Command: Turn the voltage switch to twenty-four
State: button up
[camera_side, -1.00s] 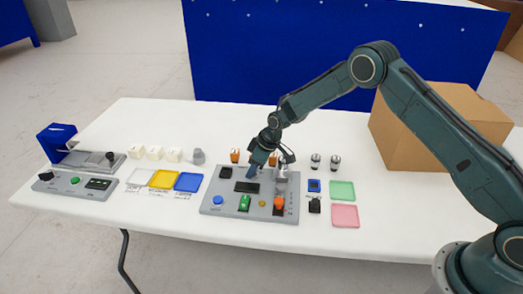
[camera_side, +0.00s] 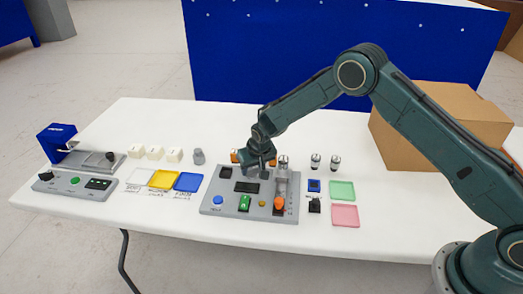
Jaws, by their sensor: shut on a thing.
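The grey control panel (camera_side: 210,207) lies on the white table. It carries a black display (camera_side: 247,187), a blue button (camera_side: 218,200), a green rocker switch (camera_side: 245,203), a small yellow button (camera_side: 262,204) and an orange-topped lever (camera_side: 279,203). My gripper (camera_side: 264,172) points down at the panel's back edge, right of a black block (camera_side: 226,172) and left of a clear cylinder (camera_side: 282,185). It is shut on what appears to be the voltage switch, which the fingers hide. I cannot read its setting.
Orange-topped parts (camera_side: 235,156) and metal-capped cylinders (camera_side: 315,160) stand behind the panel. Small blue (camera_side: 314,186) and black (camera_side: 314,205) blocks and green (camera_side: 342,191) and pink (camera_side: 345,215) trays lie right. A cardboard box (camera_side: 400,140) stands at the back right.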

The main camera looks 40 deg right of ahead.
jog(key=shift+m, duration=0.4)
jog(key=o, duration=1)
jog(key=shift+r, duration=0.1)
jog(key=v, duration=1.3)
jog(key=shift+s+a+r, duration=0.1)
jog(key=shift+a+r, duration=0.1)
jog(key=shift+r, duration=0.1)
